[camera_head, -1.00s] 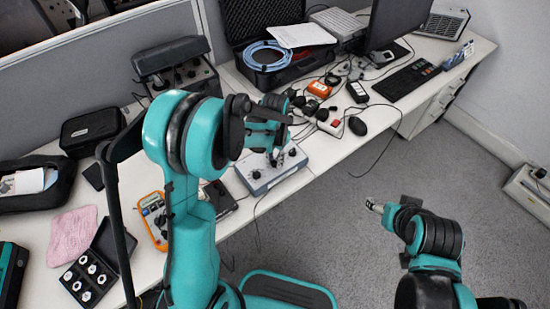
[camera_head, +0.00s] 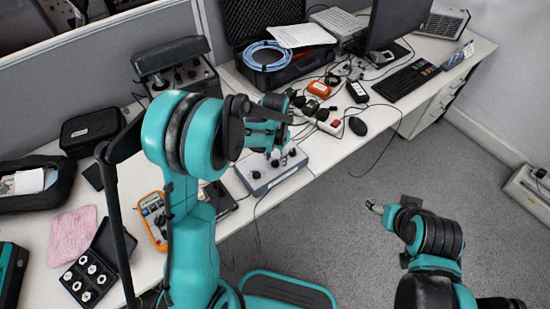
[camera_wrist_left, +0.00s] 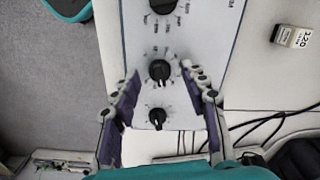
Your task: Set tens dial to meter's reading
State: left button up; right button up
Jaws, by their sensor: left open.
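A pale blue-grey box (camera_head: 262,180) with black dials stands at the front edge of the desk in the head view. In the left wrist view its white panel (camera_wrist_left: 188,40) carries a column of black dials, with a middle dial (camera_wrist_left: 159,70) and a smaller dial (camera_wrist_left: 157,116). My left gripper (camera_wrist_left: 161,72) is open over the panel, its fingers on either side of the middle dial; contact cannot be told. In the head view my left arm partly hides the box. The scale lettering is too small to read. My right gripper (camera_head: 373,207) is over the floor, away from the desk.
Cables and small devices (camera_head: 320,88) clutter the desk behind the box.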

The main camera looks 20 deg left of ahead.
aim_at(275, 161)
pick_arm(q)
notch_tip(275, 161, up, 12)
dwell(0.4)
dwell(0.3)
jog(key=s+a+r+n+t, duration=0.1)
jog(key=s+r+n+t, duration=0.1)
jog(key=s, duration=0.6)
jog(key=s+a+r+n+t, duration=0.1)
jog(key=s+r+n+t, duration=0.1)
jog(key=s+t, duration=0.3)
jog(key=s, duration=0.4)
jog(key=shift+s+n, duration=0.15)
jog(key=shift+n, duration=0.15)
jog(key=shift+a+r, duration=0.1)
dwell(1.1)
